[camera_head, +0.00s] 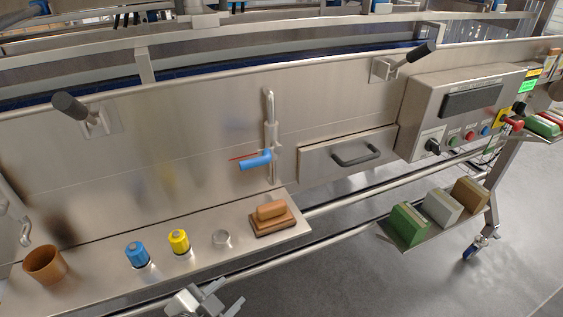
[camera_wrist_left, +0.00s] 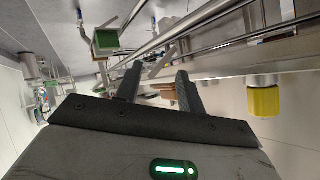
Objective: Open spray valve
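The spray valve has a blue lever handle (camera_head: 256,161) on a vertical metal pipe (camera_head: 270,120) fixed to the steel front panel. The handle points left, roughly level, with a thin red line beside it. My left gripper (camera_head: 212,297) is at the bottom edge of the head view, below and left of the valve and in front of the shelf. It is well apart from the handle. In the left wrist view its two fingers (camera_wrist_left: 157,88) stand apart, with nothing held between them. The right gripper is not in view.
A steel shelf (camera_head: 110,285) carries a brown cup (camera_head: 45,265), blue-capped and yellow-capped items, a metal disc and a brown block (camera_head: 270,218). A drawer (camera_head: 325,160) and control box (camera_head: 425,100) are right of the valve. Black-handled levers stick out above.

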